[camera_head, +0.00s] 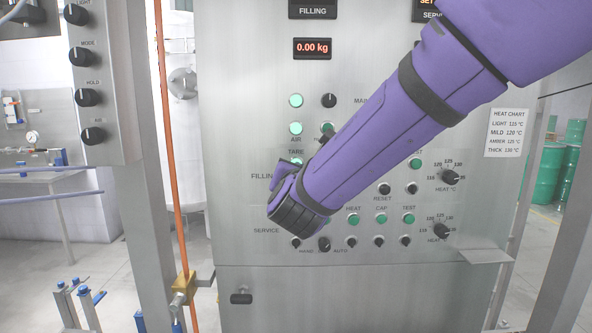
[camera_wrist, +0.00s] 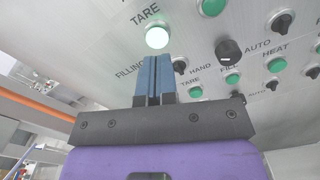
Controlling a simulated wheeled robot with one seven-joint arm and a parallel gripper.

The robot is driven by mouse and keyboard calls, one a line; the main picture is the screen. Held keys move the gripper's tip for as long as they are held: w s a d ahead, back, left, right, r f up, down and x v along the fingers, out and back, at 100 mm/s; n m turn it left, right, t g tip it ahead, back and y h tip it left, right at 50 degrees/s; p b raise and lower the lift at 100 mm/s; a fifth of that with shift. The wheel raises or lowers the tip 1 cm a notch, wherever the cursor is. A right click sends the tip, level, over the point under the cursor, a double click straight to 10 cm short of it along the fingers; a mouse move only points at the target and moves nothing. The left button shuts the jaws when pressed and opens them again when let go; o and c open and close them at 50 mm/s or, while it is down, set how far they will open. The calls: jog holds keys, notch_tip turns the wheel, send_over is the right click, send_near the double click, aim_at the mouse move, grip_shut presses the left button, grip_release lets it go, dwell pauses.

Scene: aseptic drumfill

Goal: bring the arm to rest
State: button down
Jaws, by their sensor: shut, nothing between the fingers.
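My purple arm reaches in from the upper right of the head view, across the front of a steel control panel (camera_head: 255,205). My gripper is hidden behind the wrist in that view. In the wrist view my gripper (camera_wrist: 155,62) is shut and empty, its two blue fingers side by side. The fingertips are just below the TARE button (camera_wrist: 157,38), which looks brightly lit. I cannot tell whether they touch the panel. A black selector knob (camera_wrist: 229,51) is to the right of the fingers.
The display (camera_head: 312,48) reads 0.00 kg. A heat chart (camera_head: 506,132) is on the panel's right side. A small shelf (camera_head: 486,256) juts out at lower right. An orange pipe (camera_head: 170,150) and a side box with knobs (camera_head: 98,85) stand at left. Green drums (camera_head: 547,175) are behind at right.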

jog(key=s+d+r+m+g+h, duration=0.1)
jog(key=s+d+m+g+h, duration=0.35)
jog(key=d+m, duration=0.6)
jog(key=s+d+m+g+h, duration=0.4)
jog(key=s+d+m, duration=0.2)
jog(key=d, duration=1)
jog(key=s+d+f+m+g+y, duration=0.1)
jog(key=s+f+m+g+y, duration=0.1)
jog(key=s+m+y, duration=0.2)
jog(key=s+d+f+m+g+y, duration=0.2)
jog(key=s+m+y, duration=0.2)
jog(key=s+m, duration=0.7)
jog(key=s, duration=0.5)
